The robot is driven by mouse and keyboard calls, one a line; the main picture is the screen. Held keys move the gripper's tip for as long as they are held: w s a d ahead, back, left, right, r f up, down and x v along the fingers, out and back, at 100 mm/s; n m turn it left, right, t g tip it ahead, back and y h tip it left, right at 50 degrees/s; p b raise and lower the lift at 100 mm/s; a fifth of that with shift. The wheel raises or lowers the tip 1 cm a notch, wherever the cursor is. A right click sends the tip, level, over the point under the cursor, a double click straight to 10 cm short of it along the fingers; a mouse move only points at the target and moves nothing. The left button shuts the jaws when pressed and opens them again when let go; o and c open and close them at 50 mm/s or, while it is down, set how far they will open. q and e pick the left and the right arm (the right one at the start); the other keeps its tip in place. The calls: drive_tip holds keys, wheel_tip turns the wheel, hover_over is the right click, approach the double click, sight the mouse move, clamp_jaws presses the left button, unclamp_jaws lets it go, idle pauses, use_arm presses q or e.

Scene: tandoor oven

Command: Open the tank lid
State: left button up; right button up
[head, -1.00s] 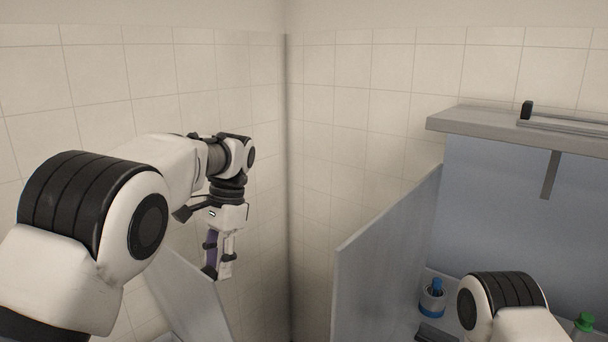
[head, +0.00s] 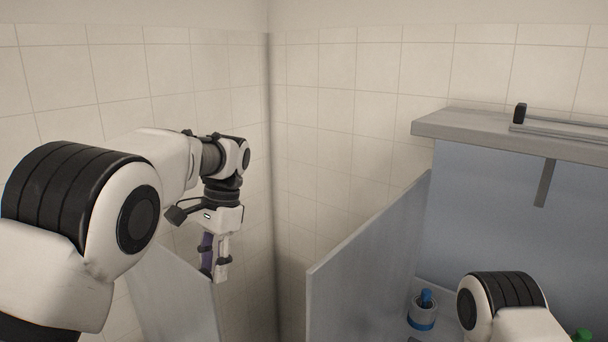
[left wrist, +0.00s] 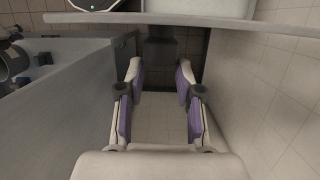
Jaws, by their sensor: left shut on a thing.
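I cannot make out a tank or its lid for certain in either view. My left gripper (head: 219,277) hangs down by the tiled corner in the head view, its tips near the top corner of the left grey panel (head: 172,285). In the left wrist view its purple-padded fingers (left wrist: 160,70) stand apart. Floor tiles show behind the fingers. My right gripper is out of view; only part of my right arm shows at the lower right.
A second grey panel (head: 365,245) stands right of the corner. A grey shelf (head: 470,128) with a small black object (head: 520,113) juts out at the right. Below it stand a white-and-blue container (head: 422,312) and a green-topped item (head: 583,336). Tiled walls (head: 340,120) close off the corner.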

use_arm(q)
drive_tip(key=shift+w+d, duration=0.3)
drive_tip(key=shift+w, duration=0.15)
drive_tip(key=shift+s, duration=0.1)
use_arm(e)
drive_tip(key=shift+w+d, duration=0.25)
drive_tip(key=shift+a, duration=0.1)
use_arm(q)
drive_tip(key=shift+w+d, duration=0.5)
drive_tip(key=shift+w, duration=0.15)
drive_tip(key=o, duration=0.9)
drive_tip(key=shift+o, duration=0.3)
drive_tip(key=shift+w+f, duration=0.15)
drive_tip(key=shift+w, duration=0.05)
drive_tip(key=shift+s, duration=0.15)
